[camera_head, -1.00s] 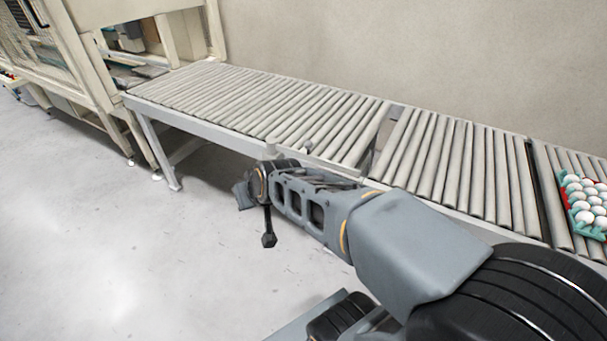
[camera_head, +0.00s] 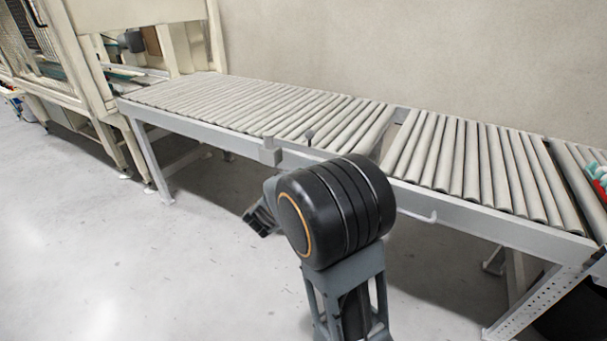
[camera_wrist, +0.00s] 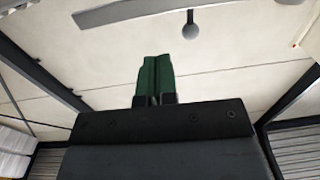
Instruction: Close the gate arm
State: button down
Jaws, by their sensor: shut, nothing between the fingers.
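The roller conveyor (camera_head: 225,127) runs along the wall in the head view. A short dark-topped peg (camera_head: 309,136) and a grey block (camera_head: 270,153) sit on its front rail, and a pale bent bar (camera_head: 424,217) sticks out below the rail further right. I cannot tell which of these, if any, is the gate arm. My gripper is partly hidden behind my black wrist joint in the head view, in front of the conveyor. In the wrist view my gripper (camera_wrist: 156,78) has its green fingers shut together with nothing between them.
A cream-framed machine (camera_head: 85,70) stands at the left end. A red and green edge of an egg tray (camera_head: 600,180) shows at the far right. A gap splits the rollers near the middle. The floor at front left is clear. The wrist view shows pale panels and dark beams.

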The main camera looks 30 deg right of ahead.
aim_at(322, 152)
jog(key=b+x, duration=0.1)
jog(key=x, duration=1.1)
jog(key=shift+d+b, duration=0.1)
jog(key=shift+b, duration=0.3)
jog(key=shift+w, duration=0.1)
